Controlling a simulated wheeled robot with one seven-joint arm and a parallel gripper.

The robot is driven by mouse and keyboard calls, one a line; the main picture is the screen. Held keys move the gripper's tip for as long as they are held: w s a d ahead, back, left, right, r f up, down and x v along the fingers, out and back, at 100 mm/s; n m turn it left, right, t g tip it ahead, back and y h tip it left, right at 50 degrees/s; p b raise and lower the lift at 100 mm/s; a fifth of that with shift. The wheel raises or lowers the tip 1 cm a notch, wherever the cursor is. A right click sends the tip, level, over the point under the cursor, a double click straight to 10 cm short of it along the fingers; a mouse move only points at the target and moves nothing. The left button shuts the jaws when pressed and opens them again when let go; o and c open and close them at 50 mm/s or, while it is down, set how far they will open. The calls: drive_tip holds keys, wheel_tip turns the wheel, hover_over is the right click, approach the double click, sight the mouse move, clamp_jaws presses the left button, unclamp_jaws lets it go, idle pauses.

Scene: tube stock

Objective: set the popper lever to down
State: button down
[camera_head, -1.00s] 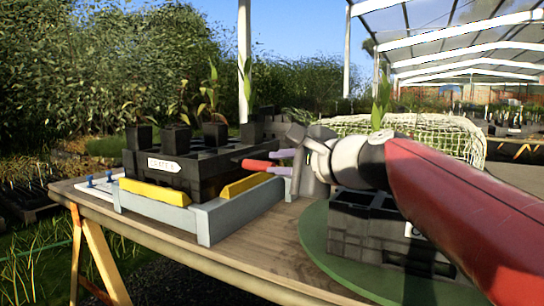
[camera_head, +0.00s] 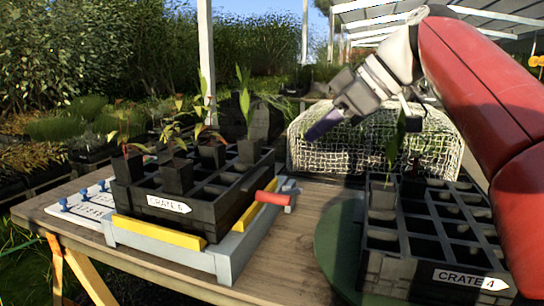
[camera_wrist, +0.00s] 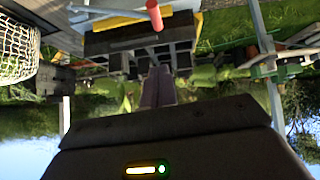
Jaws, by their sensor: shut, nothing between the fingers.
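The popper is a light grey frame (camera_head: 215,262) with yellow bars (camera_head: 160,232) under a black crate labelled CRATE (camera_head: 130,195). Its lever has a red grip (camera_head: 273,197) on the frame's right side, lying roughly level beside a grey end piece. The red grip also shows at the top of the wrist view (camera_wrist: 155,16). My gripper (camera_head: 318,130) is shut and empty, up and to the right of the lever, apart from it. Its purple fingers (camera_wrist: 158,88) lie together in the wrist view.
A second black crate marked CRATE 4 (camera_head: 405,270) stands on a green round mat (camera_head: 335,235) at the right. A netted bundle (camera_head: 325,160) lies behind. Potted seedlings stand in both crates. Bare wooden table (camera_head: 285,255) shows between the popper and the mat.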

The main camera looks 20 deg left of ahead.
drive_tip(key=b, duration=0.2)
hover_over(271, 194)
drive_tip(key=d, duration=0.2)
wheel_tip(271, 194, down, 8)
drive_tip(key=shift+s+a+r, duration=0.1)
drive_tip(key=shift+s+r, duration=0.05)
wheel_tip(271, 194, down, 3)
drive_tip(key=shift+r, duration=0.1)
drive_tip(key=shift+f, duration=0.25)
drive_tip(key=shift+f+b, duration=0.5)
drive_tip(key=shift+b, duration=0.4)
drive_tip(key=shift+s+f+n+t+b, duration=0.25)
drive_tip(key=shift+s+f+t+b, duration=0.2)
drive_tip(key=shift+f+b, duration=1.3)
drive_tip(key=shift+s+f+n+t+b, duration=0.2)
drive_tip(key=shift+s+f+t+b, duration=0.25)
drive_tip(key=shift+f+b, duration=1.35)
drive_tip(key=shift+s+f+n+t+b, duration=0.3)
drive_tip(key=shift+s+f+b, duration=0.35)
drive_tip(key=shift+b, duration=2.1)
drive_tip(key=shift+w+f, duration=0.1)
drive_tip(key=shift+f, duration=0.05)
